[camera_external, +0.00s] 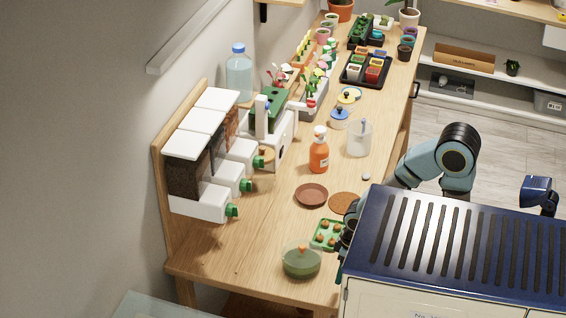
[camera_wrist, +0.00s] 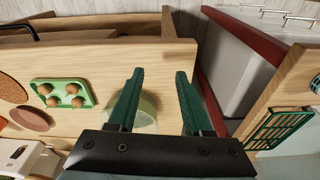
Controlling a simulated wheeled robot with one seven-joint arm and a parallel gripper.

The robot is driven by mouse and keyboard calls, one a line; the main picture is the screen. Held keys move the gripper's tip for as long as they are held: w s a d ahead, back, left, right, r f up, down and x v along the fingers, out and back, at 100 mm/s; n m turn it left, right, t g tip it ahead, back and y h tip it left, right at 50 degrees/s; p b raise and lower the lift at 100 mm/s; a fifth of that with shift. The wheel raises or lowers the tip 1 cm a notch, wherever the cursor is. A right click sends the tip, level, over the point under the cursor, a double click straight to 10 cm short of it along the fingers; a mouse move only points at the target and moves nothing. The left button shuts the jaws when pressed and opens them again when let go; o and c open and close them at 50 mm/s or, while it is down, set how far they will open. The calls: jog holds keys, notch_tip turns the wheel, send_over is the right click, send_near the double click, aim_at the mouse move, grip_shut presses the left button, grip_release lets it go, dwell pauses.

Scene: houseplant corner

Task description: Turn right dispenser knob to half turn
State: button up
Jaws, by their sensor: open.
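Three dispensers with white lids and dark contents stand in a row against a wooden backboard at the left of the external view. Each has a green knob on its front. The right dispenser (camera_external: 238,149) is the farthest one, and its knob (camera_external: 258,162) faces the table. The middle knob (camera_external: 246,186) and the nearest knob (camera_external: 232,211) are in front of it. My gripper (camera_wrist: 158,74) is open and empty in the wrist view, its fingers over the table end beside a green bowl. It is well away from the knobs, and mostly hidden in the external view.
The lidded green bowl (camera_external: 301,262), green tray (camera_external: 327,235), brown saucer (camera_external: 311,195) and cork mat (camera_external: 345,203) lie on the table (camera_external: 250,245). An orange pump bottle (camera_external: 319,153) and clear pitcher (camera_external: 359,139) stand beyond. Bare wood lies before the nearest knobs.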

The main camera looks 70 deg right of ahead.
jog(key=shift+o, duration=1.4)
jog(key=shift+w+r, duration=0.1)
jog(key=shift+r, duration=0.35)
jog(key=shift+o, duration=0.8)
notch_tip(320, 180, up, 15)
jog(key=shift+f, duration=0.2)
jog(key=n+t+h+p, duration=0.1)
jog(key=n+t+h, duration=0.1)
jog(key=n+t, duration=1.5)
send_near(259, 163)
jog(key=d+r+n+g, duration=0.4)
jog(key=r, duration=0.1)
jog(key=s+n+t+y, duration=0.2)
jog(key=n+t+y, duration=0.15)
jog(key=n, duration=0.25)
notch_tip(259, 163, down, 5)
jog(key=y, duration=0.1)
jog(key=w+a+p, duration=0.1)
jog(key=w+p, duration=0.4)
jog(key=w, duration=0.5)
